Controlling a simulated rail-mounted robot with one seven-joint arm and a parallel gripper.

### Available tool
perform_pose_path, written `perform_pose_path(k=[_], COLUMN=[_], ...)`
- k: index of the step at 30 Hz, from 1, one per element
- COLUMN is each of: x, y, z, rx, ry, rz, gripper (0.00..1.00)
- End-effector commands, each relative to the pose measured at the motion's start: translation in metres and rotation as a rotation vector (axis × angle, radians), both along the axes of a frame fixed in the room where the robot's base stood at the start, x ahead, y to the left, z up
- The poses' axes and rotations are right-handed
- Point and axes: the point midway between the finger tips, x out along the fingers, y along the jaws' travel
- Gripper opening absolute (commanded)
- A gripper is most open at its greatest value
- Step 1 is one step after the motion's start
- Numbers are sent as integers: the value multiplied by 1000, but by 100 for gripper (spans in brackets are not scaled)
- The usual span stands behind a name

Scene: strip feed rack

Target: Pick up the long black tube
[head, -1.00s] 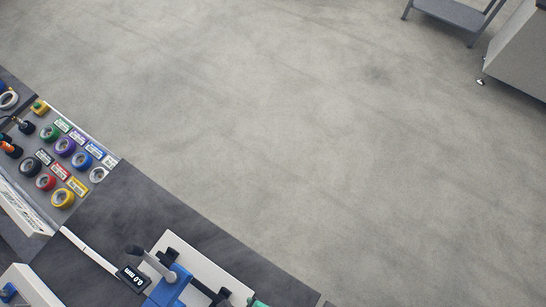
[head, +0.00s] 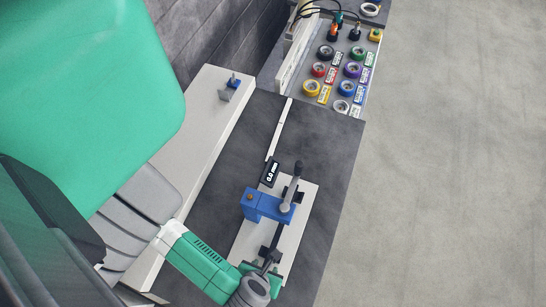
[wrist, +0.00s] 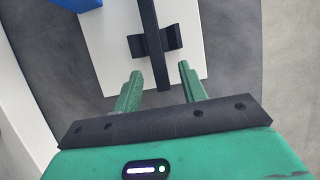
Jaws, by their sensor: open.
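The long black tube (wrist: 149,30) lies in a black holder (wrist: 172,37) on a white plate (wrist: 113,60), seen from above in the wrist view. Its near end shows between the two green fingers of my gripper (wrist: 160,74), which is open, with a gap on each side. I cannot tell the height between the fingers and the tube. In the head view the tube (head: 275,240) shows as a short dark length, running between a blue clamp block (head: 262,206) and my gripper (head: 262,267). The block and my gripper hide parts of it.
A grey-handled lever (head: 294,178) stands on the blue block, beside a small display (head: 270,173) reading 0.0 mm. A long white box (head: 218,110) lies left of the plate. Coloured tape rolls (head: 319,69) sit at the bench's far end. Open floor (head: 450,160) lies to the right.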

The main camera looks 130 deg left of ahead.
Motion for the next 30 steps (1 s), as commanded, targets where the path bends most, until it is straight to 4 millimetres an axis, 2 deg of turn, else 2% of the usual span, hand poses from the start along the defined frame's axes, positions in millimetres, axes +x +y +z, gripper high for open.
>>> perform_pose_path(k=[3,9,15,16,25,30], x=[-1,-1,-1,-1,-1,-1], y=[3,4,4,4,4,4], z=[-9,-10,-10,-10,-8,6], rx=[0,-1,-1,-1,0,0], ry=[-1,-1,-1,-1,-1,0], rz=[-1,-1,-1,-1,-1,0], gripper=[42,42,3,0,0,0])
